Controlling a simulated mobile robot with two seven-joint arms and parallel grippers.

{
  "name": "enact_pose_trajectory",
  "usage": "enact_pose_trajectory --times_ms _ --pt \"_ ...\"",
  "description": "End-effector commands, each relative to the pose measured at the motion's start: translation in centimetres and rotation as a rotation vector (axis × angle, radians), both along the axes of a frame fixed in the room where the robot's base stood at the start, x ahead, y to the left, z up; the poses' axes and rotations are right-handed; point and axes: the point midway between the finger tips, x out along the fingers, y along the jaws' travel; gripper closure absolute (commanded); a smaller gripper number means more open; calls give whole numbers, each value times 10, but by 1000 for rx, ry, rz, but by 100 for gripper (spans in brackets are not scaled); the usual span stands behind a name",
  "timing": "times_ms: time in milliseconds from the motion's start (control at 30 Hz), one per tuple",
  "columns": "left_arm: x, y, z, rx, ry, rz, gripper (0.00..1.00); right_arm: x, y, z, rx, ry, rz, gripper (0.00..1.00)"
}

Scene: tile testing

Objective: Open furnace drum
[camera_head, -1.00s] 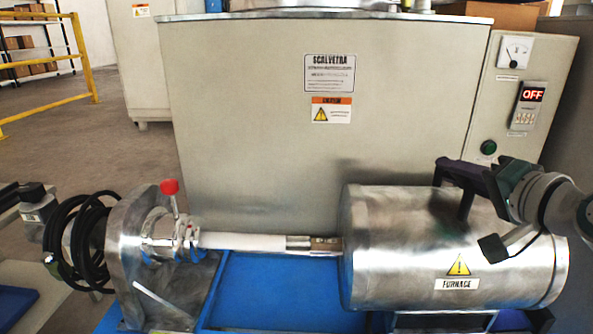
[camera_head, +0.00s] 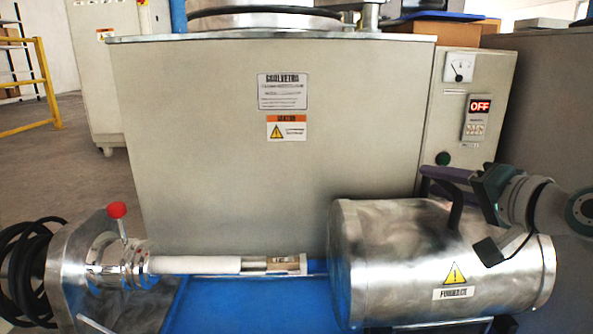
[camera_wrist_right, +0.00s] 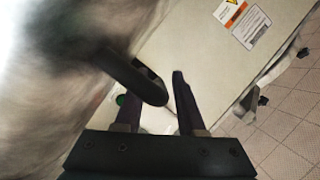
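The furnace drum (camera_head: 400,262), a shiny metal cylinder with a warning label, lies on its side at the right of the head view. It is also blurred at the left of the wrist view (camera_wrist_right: 45,80). Its black handle (camera_head: 456,212) stands up from its top. My right gripper (camera_head: 428,174) is at the handle. In the right wrist view its two purple fingers are apart, and the handle (camera_wrist_right: 128,75) crosses in front of the left finger; a gap shows between it and the right finger. Whether they touch is unclear. My left gripper is out of view.
A pale tube with a metal end (camera_head: 275,263) extends from the clamp stand (camera_head: 95,270) and ends left of the drum. A red knob (camera_head: 117,210) tops the clamp. The blue base (camera_head: 250,305) lies below. A large grey cabinet (camera_head: 250,170) stands close behind; its display (camera_head: 480,106) reads OFF.

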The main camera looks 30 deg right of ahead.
Motion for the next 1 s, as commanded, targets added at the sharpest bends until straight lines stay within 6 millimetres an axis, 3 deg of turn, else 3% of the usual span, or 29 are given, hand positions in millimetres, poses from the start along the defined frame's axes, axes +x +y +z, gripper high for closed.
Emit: enact_pose_trajectory --times_ms 433,733,1000 --pt "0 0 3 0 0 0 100 -6 1 1 -1 3 0 51" --pt "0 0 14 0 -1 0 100 -52 13 11 -2 7 2 51" --pt "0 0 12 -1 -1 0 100 -85 20 18 -2 3 0 51"
